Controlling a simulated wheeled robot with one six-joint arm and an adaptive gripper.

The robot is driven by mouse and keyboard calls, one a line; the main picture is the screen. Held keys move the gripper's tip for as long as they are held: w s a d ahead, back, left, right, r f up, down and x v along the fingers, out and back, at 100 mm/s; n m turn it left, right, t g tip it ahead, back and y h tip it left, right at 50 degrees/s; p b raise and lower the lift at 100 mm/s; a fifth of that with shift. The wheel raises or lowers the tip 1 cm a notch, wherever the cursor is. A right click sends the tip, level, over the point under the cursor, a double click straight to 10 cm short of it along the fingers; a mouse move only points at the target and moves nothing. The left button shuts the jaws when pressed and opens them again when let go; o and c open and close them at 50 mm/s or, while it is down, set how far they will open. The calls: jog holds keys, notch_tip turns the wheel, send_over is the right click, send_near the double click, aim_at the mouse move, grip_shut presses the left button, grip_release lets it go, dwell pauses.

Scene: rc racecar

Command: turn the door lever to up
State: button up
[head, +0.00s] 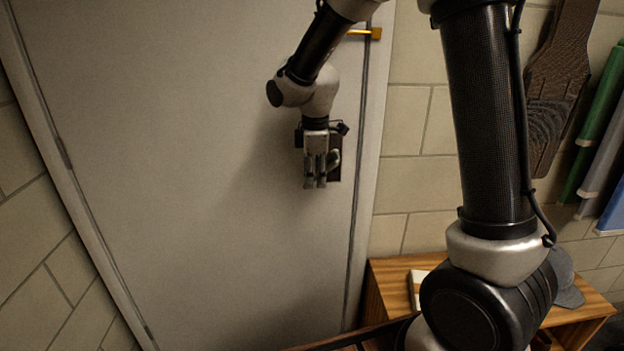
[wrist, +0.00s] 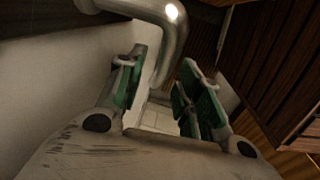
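The white door (head: 210,170) is closed and fills the left and middle of the head view. A dark lock plate (head: 336,172) shows on its right side, partly hidden behind my gripper (head: 315,182), which hangs with its fingers pointing down. In the wrist view, the shiny metal door lever (wrist: 172,38) comes in from the upper left and bends toward the gap between my fingers. My gripper's two green-padded fingers stand apart there, on either side of the lever's bent end. I cannot tell whether either finger touches it.
A gold latch piece (head: 372,33) sits at the door's upper right edge. A wooden cabinet (head: 385,285) stands at the lower right by the tiled wall (head: 415,150). A dark wooden board (head: 556,85) hangs at the right. The door's left and lower area is clear.

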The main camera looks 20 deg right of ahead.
jog(key=shift+w+d+f, duration=0.1)
jog(key=shift+f, duration=0.65)
grip_shut()
jog(key=shift+r+y, duration=0.2)
jog(key=shift+y, duration=0.1)
jog(key=r+y, duration=0.1)
jog(key=a+r+y, duration=0.1)
jog(key=y, duration=0.1)
jog(key=shift+w+t, duration=0.15)
jog(key=shift+t, duration=0.25)
jog(key=shift+a+r+m+t+y, duration=0.2)
jog(key=shift+r+y, duration=0.4)
jog(key=shift+y, duration=0.45)
jog(key=shift+r+m+t+y, duration=0.1)
jog(key=shift+r+t+y, duration=0.2)
jog(key=shift+r+y, duration=0.55)
jog(key=shift+f+y, duration=0.2)
jog(key=shift+y, duration=0.1)
